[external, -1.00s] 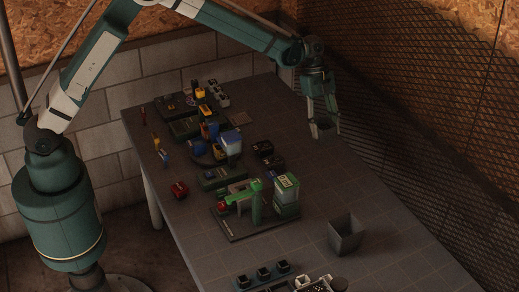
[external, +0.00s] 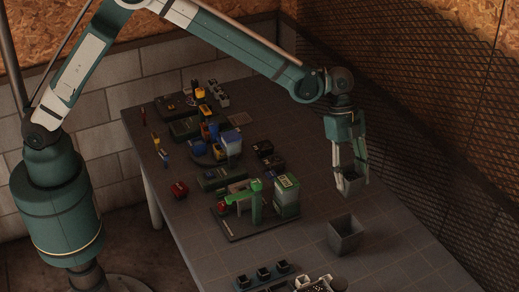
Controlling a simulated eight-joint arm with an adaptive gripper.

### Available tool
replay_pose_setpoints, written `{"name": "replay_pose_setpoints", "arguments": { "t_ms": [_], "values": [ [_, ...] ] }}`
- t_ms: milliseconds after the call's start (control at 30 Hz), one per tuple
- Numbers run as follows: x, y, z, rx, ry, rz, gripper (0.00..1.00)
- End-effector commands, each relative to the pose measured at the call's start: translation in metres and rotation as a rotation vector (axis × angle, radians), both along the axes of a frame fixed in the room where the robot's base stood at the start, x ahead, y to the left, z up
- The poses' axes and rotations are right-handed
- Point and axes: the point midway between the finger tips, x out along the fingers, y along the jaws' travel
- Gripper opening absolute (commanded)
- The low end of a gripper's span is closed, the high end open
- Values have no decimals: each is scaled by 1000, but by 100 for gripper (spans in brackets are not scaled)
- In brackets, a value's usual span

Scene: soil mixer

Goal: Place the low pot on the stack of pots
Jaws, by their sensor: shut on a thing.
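My gripper (external: 352,188) is shut on a small dark grey square pot, the low pot (external: 349,181), which sits between the fingers and is partly hidden by them. The gripper points down. It is in the air above and slightly behind the taller grey square pot (external: 343,239), which appears to be the stack. That stack stands upright on the table with its open top facing up. How many pots are in it I cannot tell. A gap shows between the held pot and the stack's rim.
A green and white machine (external: 286,196) on a dark base stands left of the stack on the table (external: 300,243). Several small dark cups (external: 263,274) are in a row at the front. Blue, yellow and red parts crowd the back left. The table's right side is clear.

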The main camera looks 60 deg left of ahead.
Motion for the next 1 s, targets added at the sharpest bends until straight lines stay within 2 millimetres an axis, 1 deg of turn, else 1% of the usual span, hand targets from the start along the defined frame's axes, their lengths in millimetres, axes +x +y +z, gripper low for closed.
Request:
{"name": "replay_pose_setpoints", "arguments": {
  "t_ms": [33,100,200,300,433,767,867,1000],
  "values": [
    [-7,-13,3,-1,-1,-4,28],
    [-15,-27,6,-3,0,-4,28],
    [-23,-41,8,-5,1,-6,28],
    [-28,-50,9,-6,1,-6,28],
    [-30,-54,10,-6,1,-5,28],
    [-30,-54,9,-6,1,-5,28],
    [-30,-54,5,-6,1,-5,28],
    [-30,-54,-9,-6,1,-5,28]
  ]
}}
